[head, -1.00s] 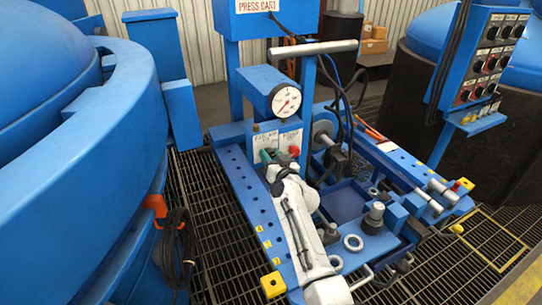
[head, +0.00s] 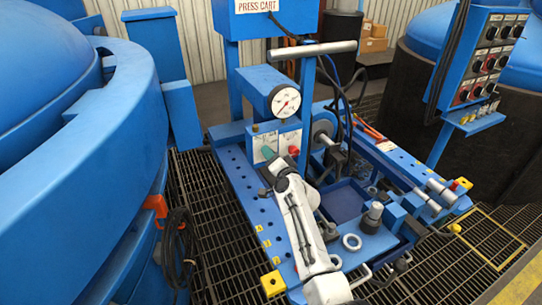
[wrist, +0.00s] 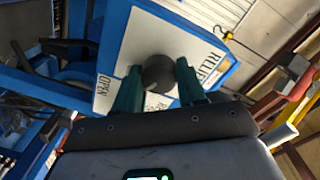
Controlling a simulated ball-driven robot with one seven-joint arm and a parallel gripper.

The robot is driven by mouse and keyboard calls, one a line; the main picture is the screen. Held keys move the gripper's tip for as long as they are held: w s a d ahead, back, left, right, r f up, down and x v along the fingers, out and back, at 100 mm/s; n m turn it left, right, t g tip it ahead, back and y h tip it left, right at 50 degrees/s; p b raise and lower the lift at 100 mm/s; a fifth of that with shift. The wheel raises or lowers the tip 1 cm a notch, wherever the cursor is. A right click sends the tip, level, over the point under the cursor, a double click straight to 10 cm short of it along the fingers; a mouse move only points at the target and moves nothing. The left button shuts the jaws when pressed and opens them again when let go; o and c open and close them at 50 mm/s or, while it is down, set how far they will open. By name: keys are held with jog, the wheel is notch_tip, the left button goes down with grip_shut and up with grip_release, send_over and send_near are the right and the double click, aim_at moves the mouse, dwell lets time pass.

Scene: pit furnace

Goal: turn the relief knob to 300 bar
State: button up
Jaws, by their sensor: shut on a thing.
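The relief knob (wrist: 158,74) is a dark round knob on a white label plate (wrist: 128,60) that reads RELIEF in the wrist view. My gripper (wrist: 157,88) has its two green fingers on either side of the knob, shut on it. In the head view my gripper (head: 268,160) reaches the left label plate (head: 264,145) below the gauge, and the knob is hidden there. The round white gauge (head: 286,101) has a red needle; its numbers are too small to read.
A red knob (head: 293,150) is just right of my gripper on the blue press cart. A grey handle bar (head: 312,49) crosses above. A steel ring (head: 352,242) and a cylindrical fitting (head: 373,217) lie to the right of my arm. A switch box (head: 490,55) stands at the upper right.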

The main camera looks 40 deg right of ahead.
jog(key=shift+m, duration=0.3)
jog(key=o, duration=1.1)
jog(key=shift+c, duration=0.2)
jog(key=p+v, duration=0.3)
jog(key=v, duration=0.7)
jog(key=shift+s, duration=0.45)
jog(key=shift+f, duration=0.1)
jog(key=s+a+f+n+g+y+p, duration=0.1)
jog(key=s+a+f+n+g+y, duration=0.2)
jog(key=s+a+f+n+g, duration=0.5)
jog(key=s+a+n+g+y+p, duration=0.1)
jog(key=s+a+n+g+y, duration=0.2)
jog(key=s+a, duration=0.65)
jog(key=s+r+n+g+h, duration=0.1)
jog(key=s+n+g, duration=0.2)
jog(key=s, duration=1.4)
jog(key=shift+s+r+n+g, duration=0.2)
jog(key=shift+r+n+g, duration=0.15)
jog(key=shift+g, duration=0.55)
